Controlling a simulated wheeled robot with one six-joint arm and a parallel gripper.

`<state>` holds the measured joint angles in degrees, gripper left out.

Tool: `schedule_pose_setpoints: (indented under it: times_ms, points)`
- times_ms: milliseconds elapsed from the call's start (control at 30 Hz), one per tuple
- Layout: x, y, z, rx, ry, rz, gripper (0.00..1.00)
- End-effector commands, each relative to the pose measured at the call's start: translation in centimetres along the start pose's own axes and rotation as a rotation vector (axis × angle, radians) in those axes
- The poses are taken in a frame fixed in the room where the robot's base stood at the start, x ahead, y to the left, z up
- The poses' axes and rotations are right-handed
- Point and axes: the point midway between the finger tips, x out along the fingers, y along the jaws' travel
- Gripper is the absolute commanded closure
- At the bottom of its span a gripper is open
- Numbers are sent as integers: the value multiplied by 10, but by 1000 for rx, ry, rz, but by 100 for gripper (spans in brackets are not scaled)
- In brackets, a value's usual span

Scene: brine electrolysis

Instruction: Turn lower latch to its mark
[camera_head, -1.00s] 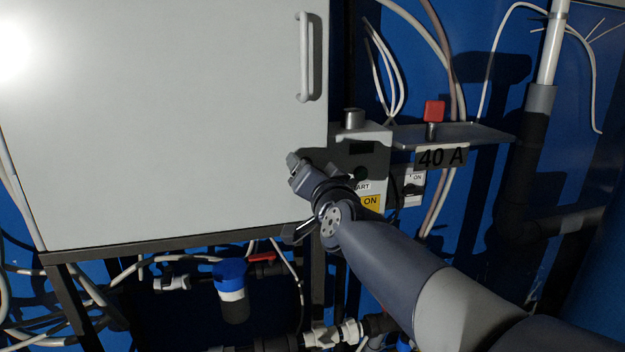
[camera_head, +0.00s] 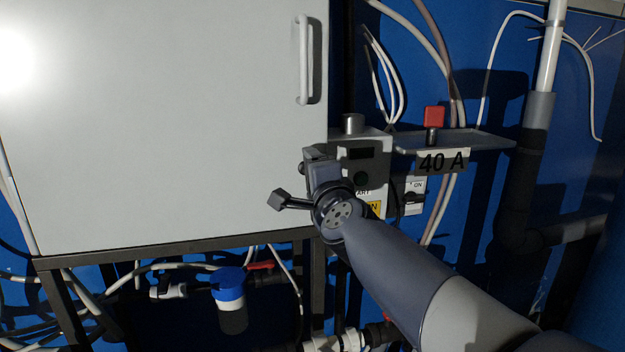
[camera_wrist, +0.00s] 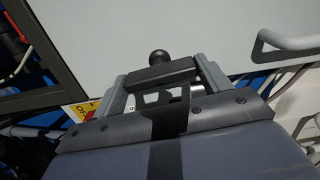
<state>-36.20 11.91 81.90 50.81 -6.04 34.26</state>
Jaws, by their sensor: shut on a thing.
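My gripper (camera_wrist: 161,72) is shut on a dark bar-shaped piece, which I take to be the lower latch (camera_wrist: 150,77). The bar lies across between the two grey fingers in the wrist view, and a round black knob (camera_wrist: 159,57) shows just beyond it. In the head view my gripper (camera_head: 318,158) is at the right edge of the pale grey cabinet door (camera_head: 170,120), below the door handle. There my own wrist hides the latch. I cannot make out its mark in either view.
A control box (camera_head: 375,148) with a dark display and a yellow label stands close right of my gripper. A shelf (camera_head: 490,138) with a red-topped part and a "40 A" sign is farther right. Pipes and a blue-capped fitting (camera_head: 229,283) are below the cabinet.

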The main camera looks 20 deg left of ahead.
Motion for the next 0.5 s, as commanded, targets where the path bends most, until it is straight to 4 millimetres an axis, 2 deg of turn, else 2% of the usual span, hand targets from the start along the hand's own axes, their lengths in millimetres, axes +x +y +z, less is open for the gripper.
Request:
schedule_pose_setpoints:
  times_ms: [500]
  points:
    - [0,0,0,107,1,0,50]
